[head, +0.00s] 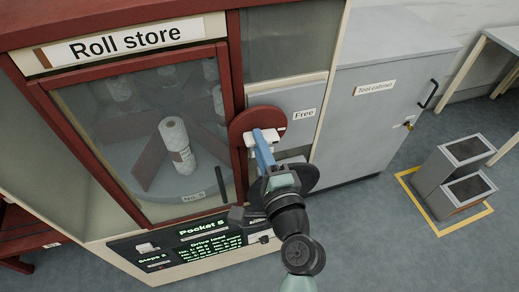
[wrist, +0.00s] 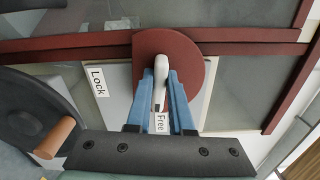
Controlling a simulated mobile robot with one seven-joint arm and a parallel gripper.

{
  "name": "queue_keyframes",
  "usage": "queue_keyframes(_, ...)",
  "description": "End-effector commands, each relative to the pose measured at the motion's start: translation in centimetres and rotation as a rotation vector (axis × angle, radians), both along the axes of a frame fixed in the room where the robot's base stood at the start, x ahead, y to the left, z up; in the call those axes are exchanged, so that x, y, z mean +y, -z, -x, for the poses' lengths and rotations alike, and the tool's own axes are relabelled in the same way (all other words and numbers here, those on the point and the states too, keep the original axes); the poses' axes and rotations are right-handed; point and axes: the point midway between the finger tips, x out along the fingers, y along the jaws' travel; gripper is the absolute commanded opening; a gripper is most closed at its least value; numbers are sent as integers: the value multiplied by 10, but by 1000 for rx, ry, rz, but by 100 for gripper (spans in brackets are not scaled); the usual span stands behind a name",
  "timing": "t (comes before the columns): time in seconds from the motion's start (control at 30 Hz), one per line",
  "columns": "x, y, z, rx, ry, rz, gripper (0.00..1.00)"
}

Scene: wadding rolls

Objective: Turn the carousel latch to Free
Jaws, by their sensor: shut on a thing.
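The carousel latch is a dark red disc (head: 245,121) with a white handle (head: 264,137) on the front of the roll store. In the wrist view the disc (wrist: 190,65) lies ahead and the white handle (wrist: 160,85) is between my two blue fingers. My gripper (wrist: 160,80) is shut on this handle; it also shows in the head view (head: 262,141). The "Free" label (head: 303,114) is right of the disc in the head view. In the wrist view the "Free" label (wrist: 161,123) is just below the handle and the "Lock" label (wrist: 97,83) is to its left.
A dark handwheel (wrist: 30,110) with an orange knob (wrist: 55,138) is close beside my gripper. White rolls (head: 177,145) stand behind the store's glass door. A lit display (head: 200,242) is below. A grey tool cabinet (head: 370,115) stands at right.

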Motion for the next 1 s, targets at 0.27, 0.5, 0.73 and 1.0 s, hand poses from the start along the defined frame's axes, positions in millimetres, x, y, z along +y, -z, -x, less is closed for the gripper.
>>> queue_keyframes(0.27,0,3,0,-33,0,105,0)
queue_keyframes(0.5,0,2,0,-43,0,134,0)
queue_keyframes(0.73,0,2,0,-42,0,137,0)
queue_keyframes(1.0,0,2,0,-42,0,136,47)
